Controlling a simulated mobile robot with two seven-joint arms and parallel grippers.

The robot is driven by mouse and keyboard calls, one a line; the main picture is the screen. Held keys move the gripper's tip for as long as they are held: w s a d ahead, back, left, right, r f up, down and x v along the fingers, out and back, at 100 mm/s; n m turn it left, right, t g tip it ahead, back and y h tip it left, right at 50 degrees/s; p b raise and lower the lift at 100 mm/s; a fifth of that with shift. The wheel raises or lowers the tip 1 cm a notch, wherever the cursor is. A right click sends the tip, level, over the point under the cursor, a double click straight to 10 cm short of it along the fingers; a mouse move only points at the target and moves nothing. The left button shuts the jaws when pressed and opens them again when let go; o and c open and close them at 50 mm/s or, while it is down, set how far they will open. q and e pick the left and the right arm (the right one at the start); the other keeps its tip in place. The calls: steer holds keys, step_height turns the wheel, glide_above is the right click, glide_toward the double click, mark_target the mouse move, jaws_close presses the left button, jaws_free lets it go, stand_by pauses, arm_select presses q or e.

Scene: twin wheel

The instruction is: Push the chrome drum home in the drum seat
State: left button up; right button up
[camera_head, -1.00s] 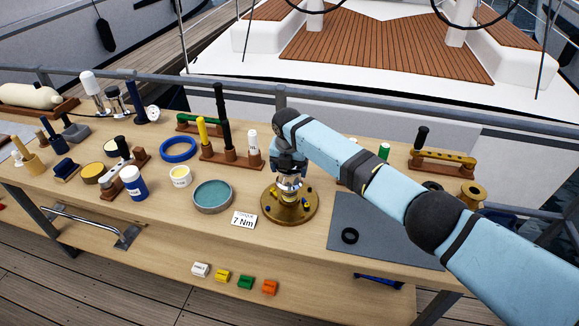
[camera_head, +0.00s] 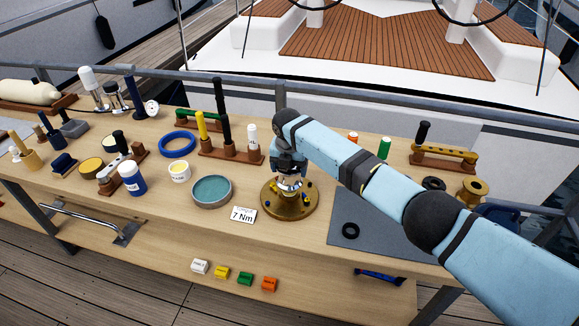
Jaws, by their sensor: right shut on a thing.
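The chrome drum (camera_head: 290,184) shows as a small shiny strip beneath my right gripper (camera_head: 290,176). My right gripper is shut on the drum from above, and its fingers are small and partly hidden by the wrist. The drum stands upright over the middle of the round brass base (camera_head: 289,208), which holds the drum seat. The seat itself is hidden by the drum and gripper, so I cannot tell how deep the drum sits. My left gripper is not in view.
A card reading 7 Nm (camera_head: 243,214) and a teal-filled round tray (camera_head: 211,191) lie left of the base. A grey mat (camera_head: 375,238) with a black ring (camera_head: 350,230) lies to the right. Wooden tool racks (camera_head: 230,154) stand behind.

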mark_target(289, 177)
steer(key=shift+f+b, duration=1.35)
steer(key=shift+f, duration=0.6)
steer(key=o, duration=1.4)
steer(key=shift+r, duration=0.1)
steer(key=shift+s, duration=0.1)
step_height(289, 177, up, 14)
steer(key=s, duration=0.1)
steer(key=shift+s+a, duration=0.2)
steer(key=shift+s, duration=0.1)
